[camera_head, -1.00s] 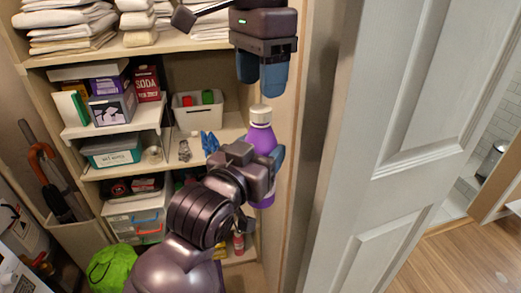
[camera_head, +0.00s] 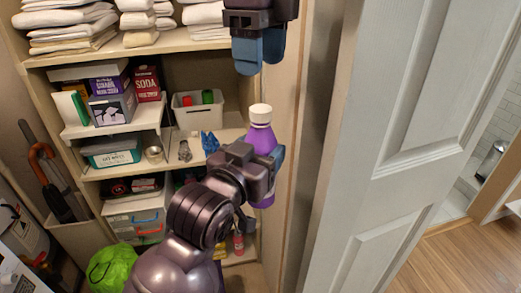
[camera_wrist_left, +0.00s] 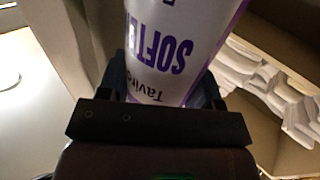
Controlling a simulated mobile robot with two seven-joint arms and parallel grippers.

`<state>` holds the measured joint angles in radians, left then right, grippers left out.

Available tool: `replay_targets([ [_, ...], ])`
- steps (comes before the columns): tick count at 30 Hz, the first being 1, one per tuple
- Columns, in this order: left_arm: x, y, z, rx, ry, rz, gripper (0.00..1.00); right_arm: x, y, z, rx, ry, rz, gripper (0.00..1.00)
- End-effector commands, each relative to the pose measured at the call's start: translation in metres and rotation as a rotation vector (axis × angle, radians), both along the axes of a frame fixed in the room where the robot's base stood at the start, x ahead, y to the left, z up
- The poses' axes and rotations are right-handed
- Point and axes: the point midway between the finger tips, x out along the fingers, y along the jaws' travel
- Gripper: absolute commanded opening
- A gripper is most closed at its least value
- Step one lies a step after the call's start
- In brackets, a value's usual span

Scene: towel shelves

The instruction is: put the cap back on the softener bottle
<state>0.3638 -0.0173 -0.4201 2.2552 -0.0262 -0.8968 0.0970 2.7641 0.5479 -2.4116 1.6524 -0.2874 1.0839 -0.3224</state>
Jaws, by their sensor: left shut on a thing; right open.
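The purple softener bottle (camera_head: 262,140) stands upright in front of the shelves' right side. It also shows in the left wrist view (camera_wrist_left: 178,45), with its label upside down there. My left gripper (camera_head: 266,160) is shut around the bottle's body. The white cap (camera_head: 261,113) sits on top of the bottle, looking level; I cannot tell whether it is screwed tight. My right gripper (camera_head: 258,57) is open and empty above the cap, pointing down, with a clear gap between its blue fingers and the cap.
The shelves hold folded towels (camera_head: 68,22), boxes (camera_head: 112,98) and a white bin (camera_head: 197,112) left of the bottle. The shelf unit's right side panel (camera_head: 289,110) is close beside the bottle. A white door (camera_head: 420,120) stands open at the right.

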Motion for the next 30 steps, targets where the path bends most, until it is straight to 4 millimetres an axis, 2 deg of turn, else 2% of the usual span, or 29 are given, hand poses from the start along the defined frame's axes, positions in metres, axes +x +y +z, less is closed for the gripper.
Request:
replay_targets([
  [14, 0.0, 0.0, 0.001, -0.001, -0.002, 0.0, 0.0, 0.0, 0.0, -0.002, -0.001, 0.0, -0.014, 0.57],
  [17, 0.0, 0.0, 0.001, -0.001, -0.002, 0.0, 0.0, 0.0, 0.0, -0.01, -0.001, 0.0, -0.013, 0.57],
  [30, 0.0, 0.0, 0.001, -0.001, -0.002, 0.0, 0.0, 0.0, 0.0, -0.067, -0.001, 0.0, -0.013, 0.57],
])
